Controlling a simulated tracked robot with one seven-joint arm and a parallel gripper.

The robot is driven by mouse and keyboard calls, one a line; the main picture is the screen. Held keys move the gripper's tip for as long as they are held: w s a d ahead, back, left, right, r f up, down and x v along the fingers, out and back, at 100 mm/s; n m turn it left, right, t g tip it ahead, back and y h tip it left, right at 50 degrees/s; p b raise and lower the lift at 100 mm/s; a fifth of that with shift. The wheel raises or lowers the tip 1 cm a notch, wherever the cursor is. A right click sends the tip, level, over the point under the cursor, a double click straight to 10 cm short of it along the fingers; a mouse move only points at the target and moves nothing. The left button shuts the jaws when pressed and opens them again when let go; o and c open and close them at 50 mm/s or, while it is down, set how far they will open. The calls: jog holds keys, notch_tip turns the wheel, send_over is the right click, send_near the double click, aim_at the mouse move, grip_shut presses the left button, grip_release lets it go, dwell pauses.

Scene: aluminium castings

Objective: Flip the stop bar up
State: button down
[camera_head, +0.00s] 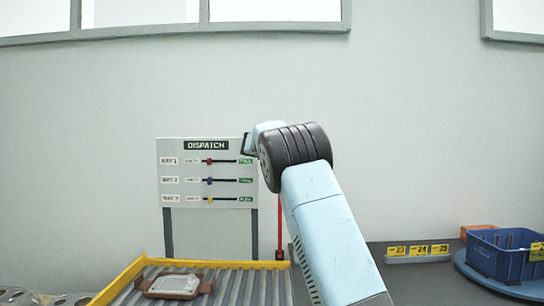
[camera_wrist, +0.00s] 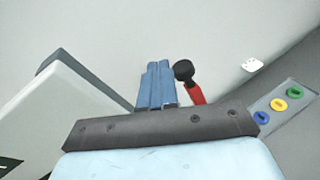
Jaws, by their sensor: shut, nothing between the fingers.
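The red stop bar (camera_head: 280,226) shows in the head view as a thin upright line at the back right end of the roller conveyor, its upper part hidden by my arm. In the wrist view a short piece of the red bar (camera_wrist: 197,94) ends in a round black knob (camera_wrist: 184,70). My gripper (camera_wrist: 157,66) has its blue fingers together with nothing between them. The knob is just right of the fingertips; I cannot tell whether they touch. In the head view the fingers are hidden behind my arm.
A yellow-edged roller conveyor (camera_head: 128,276) carries a casting in a brown tray (camera_head: 173,286). A DISPATCH board (camera_head: 200,172) with three sliders stands behind it. A panel with coloured buttons (camera_wrist: 279,104) is at right in the wrist view. A blue bin (camera_head: 500,259) is far right.

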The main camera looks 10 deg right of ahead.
jog(key=s+a+r, duration=0.4)
jog(key=r, duration=0.4)
jog(key=shift+a+r, duration=0.25)
jog(key=shift+a, duration=0.05)
jog(key=s+d+f+m+g+y, duration=0.3)
jog(key=s+m, duration=0.4)
jog(key=s, duration=0.8)
jog(key=s+d+f+m+g+y, duration=0.1)
jog(key=s+d+f+m, duration=0.35)
jog(key=s, duration=0.95)
jog(key=s+a+f+m+g+y, duration=0.1)
jog(key=s+f+m, duration=0.4)
jog(key=s, duration=0.6)
jog(key=s+a+f+m+g+y, duration=0.1)
jog(key=s+a+f+m+y, duration=0.1)
jog(key=s+f, duration=0.5)
jog(key=s+a+f+m+g+y, duration=0.1)
jog(key=s+a+f+m, duration=0.2)
jog(key=s, duration=1.4)
notch_tip(320, 180, down, 4)
jog(key=m, duration=0.4)
jog(key=shift+a+m+g+y, duration=0.2)
jog(key=shift+m+g+y, duration=0.1)
jog(key=shift+m, duration=0.05)
